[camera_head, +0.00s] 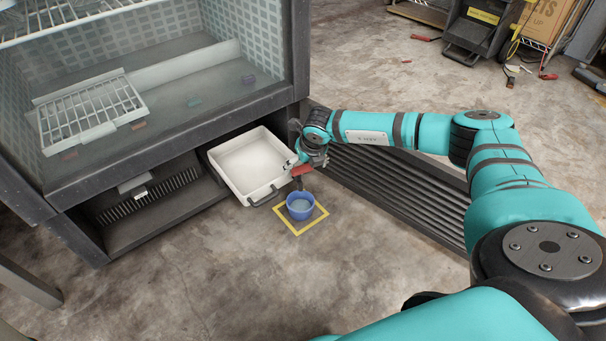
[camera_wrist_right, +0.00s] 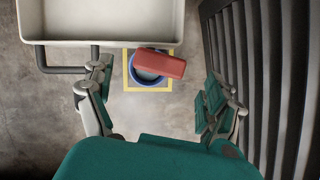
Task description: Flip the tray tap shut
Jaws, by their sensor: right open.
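The white tray (camera_head: 229,187) is pulled out from under the glass-fronted cabinet. Its near wall shows at the top of the right wrist view (camera_wrist_right: 100,42). The red tap lever (camera_head: 301,169) is at the tray's front right, above a blue cup (camera_head: 299,209). In the right wrist view the lever (camera_wrist_right: 160,65) lies crosswise, slightly tilted, and covers part of the cup (camera_wrist_right: 148,82). My right gripper (camera_head: 311,157) is close to the lever. In the wrist view its fingers (camera_wrist_right: 158,90) are open and apart, with nothing between the tips. My left gripper is not in view.
The cup stands inside a yellow floor square (camera_head: 313,225). A grey bar handle (camera_head: 262,198) sticks out from the tray front. A dark slatted grille (camera_head: 400,188) runs right of the gripper. The concrete floor in front is clear.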

